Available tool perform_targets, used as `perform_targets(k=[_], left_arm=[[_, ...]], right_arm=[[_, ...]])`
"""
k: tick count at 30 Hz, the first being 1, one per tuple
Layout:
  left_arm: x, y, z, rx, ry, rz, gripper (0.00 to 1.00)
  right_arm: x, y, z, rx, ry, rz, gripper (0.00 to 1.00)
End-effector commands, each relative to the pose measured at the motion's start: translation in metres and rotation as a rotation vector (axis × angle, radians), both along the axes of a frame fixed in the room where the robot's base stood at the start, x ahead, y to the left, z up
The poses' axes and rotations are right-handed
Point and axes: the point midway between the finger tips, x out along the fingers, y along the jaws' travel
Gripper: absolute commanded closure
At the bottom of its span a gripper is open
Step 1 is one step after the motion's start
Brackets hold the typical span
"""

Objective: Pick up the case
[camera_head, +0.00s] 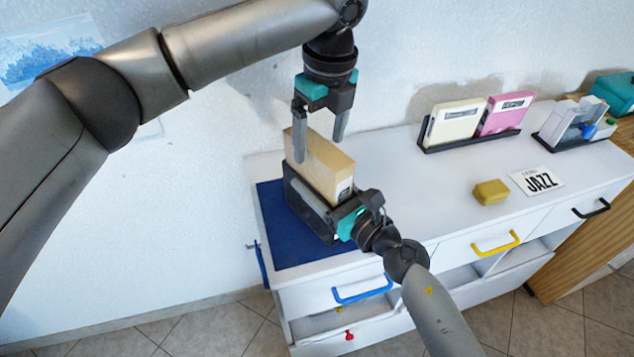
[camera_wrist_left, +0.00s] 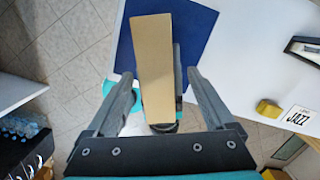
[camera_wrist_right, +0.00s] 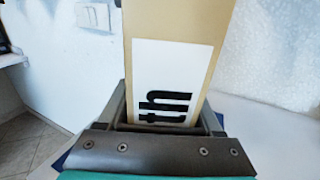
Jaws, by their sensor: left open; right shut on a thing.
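The tan case (camera_head: 320,168) stands upright over the blue mat (camera_head: 265,210) at the left end of the white cabinet. My right gripper (camera_head: 345,207) is shut on the case from the front. Its dark fingers lie along the case's sides, and the right wrist view shows the white label with black letters (camera_wrist_right: 170,85) between them. Whether the case's bottom touches the mat is hidden. My left gripper (camera_head: 320,138) is open and points down above the case. In the left wrist view the case's narrow top (camera_wrist_left: 155,60) lies between the open fingers, with space beside it.
A black rack (camera_head: 470,142) at the back holds a cream case (camera_head: 455,122) and a pink case (camera_head: 506,115). A yellow block (camera_head: 491,192) and a JAZZ card (camera_head: 538,181) lie on the cabinet top (camera_head: 410,180). The top between the mat and the block is clear.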

Motion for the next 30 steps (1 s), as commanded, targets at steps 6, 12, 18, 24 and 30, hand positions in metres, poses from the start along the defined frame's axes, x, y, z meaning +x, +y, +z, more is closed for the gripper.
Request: perform_targets(k=[6,12,18,24,30], left_arm=[[0.000,0.006,-0.029,0.002,0.002,0.000,0.12],[0.002,0.008,-0.050,0.000,0.001,0.001,0.12],[0.002,0.008,-0.051,-0.001,0.001,0.001,0.12],[0.002,0.008,-0.051,0.000,0.000,0.001,0.29],[0.002,0.008,-0.051,0.000,0.000,0.001,0.52]], right_arm=[[0.000,0.000,0.000,-0.001,0.001,-0.001,0.89],[0.000,0.000,0.000,-0.001,0.001,-0.001,0.89],[0.000,0.000,0.000,-0.001,0.001,0.000,0.89],[0.000,0.000,0.000,-0.001,0.001,0.000,0.89],[0.000,0.000,0.000,-0.001,0.001,0.000,0.89]])
